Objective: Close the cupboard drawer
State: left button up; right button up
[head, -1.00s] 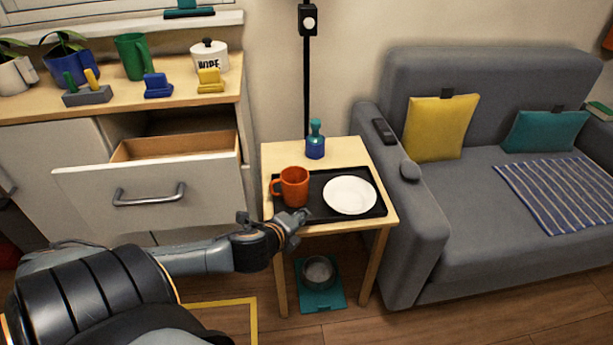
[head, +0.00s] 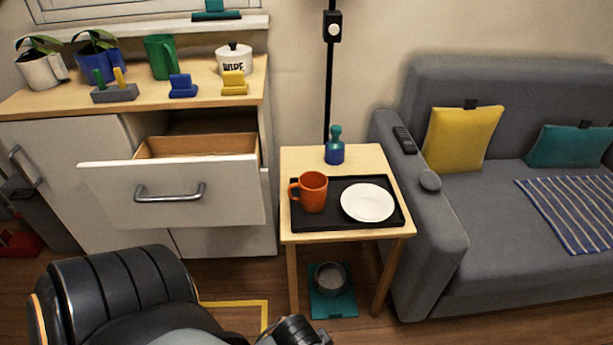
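The cupboard drawer (head: 105,182) stands pulled out of the white cupboard (head: 60,145), with its wooden inside showing. Its front has a grey bar handle (head: 170,193). No gripper touches the drawer. My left arm comes in at the bottom left, below and in front of the drawer. Only its dark upper part and a piece near the wrist at the bottom edge show. The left gripper's fingers are out of the picture. My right gripper is not in view.
A wooden side table (head: 345,156) right of the drawer holds a black tray (head: 333,218) with an orange mug (head: 312,191) and a white plate (head: 367,202). A blue bottle (head: 334,150) stands behind. A grey sofa (head: 440,235) is at the right. Plants and cups stand on the cupboard top.

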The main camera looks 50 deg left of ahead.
aim_at(206, 179)
jog(key=u, duration=2.35)
